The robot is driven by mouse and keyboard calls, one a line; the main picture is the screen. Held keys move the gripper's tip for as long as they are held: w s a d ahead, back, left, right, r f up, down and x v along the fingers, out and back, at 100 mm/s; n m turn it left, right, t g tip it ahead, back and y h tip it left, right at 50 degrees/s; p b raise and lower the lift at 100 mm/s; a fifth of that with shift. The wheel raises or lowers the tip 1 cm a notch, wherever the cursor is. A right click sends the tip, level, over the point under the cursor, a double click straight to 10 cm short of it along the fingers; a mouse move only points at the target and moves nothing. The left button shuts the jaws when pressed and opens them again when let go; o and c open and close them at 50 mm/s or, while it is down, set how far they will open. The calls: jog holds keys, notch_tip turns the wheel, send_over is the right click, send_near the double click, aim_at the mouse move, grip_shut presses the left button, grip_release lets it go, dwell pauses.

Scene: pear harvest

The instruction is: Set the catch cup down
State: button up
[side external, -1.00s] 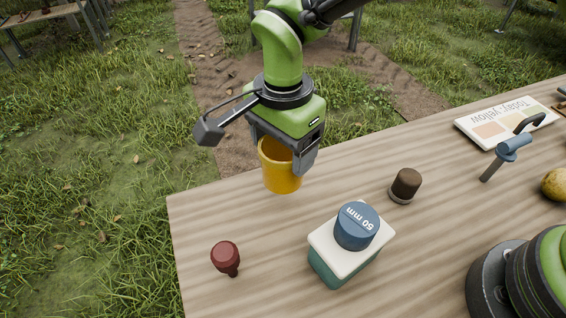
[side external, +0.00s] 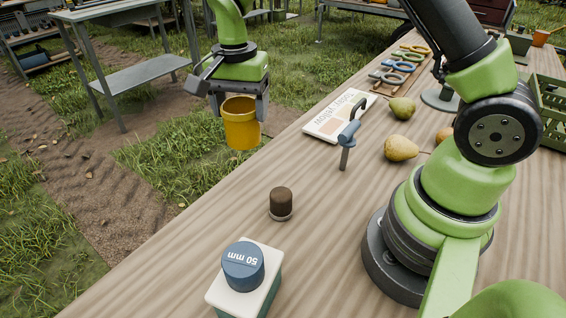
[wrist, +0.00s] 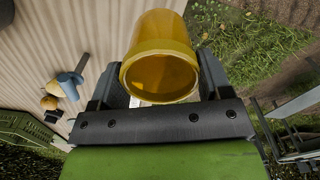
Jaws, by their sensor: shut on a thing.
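The yellow catch cup (side external: 241,127) is held upright in the air in the side external view. My gripper (side external: 240,105) is shut on it, with one finger on either side. In that picture the cup appears just past the table's far left edge, against the grass; its exact height above the table level is hard to tell. In the wrist view the cup (wrist: 160,75) sits between the fingers of my gripper (wrist: 160,90), its open mouth facing the camera, and it looks empty inside.
On the wooden table (side external: 200,225) are a dark round knob (side external: 281,202), a box with a "50 mm" cap (side external: 244,275), a blue-handled tool (side external: 349,132), a card (side external: 338,118) and pears (side external: 401,148). A green crate (side external: 553,105) stands right. Bare table lies around the knob.

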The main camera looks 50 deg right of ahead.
jog(key=s+d, duration=0.3)
jog(key=d, duration=0.5)
jog(key=f, duration=1)
jog(key=shift+s+d, duration=0.15)
jog(key=shift+d, duration=0.15)
jog(key=shift+f, duration=0.2)
jog(key=o, duration=0.9)
jog(key=shift+r, duration=0.15)
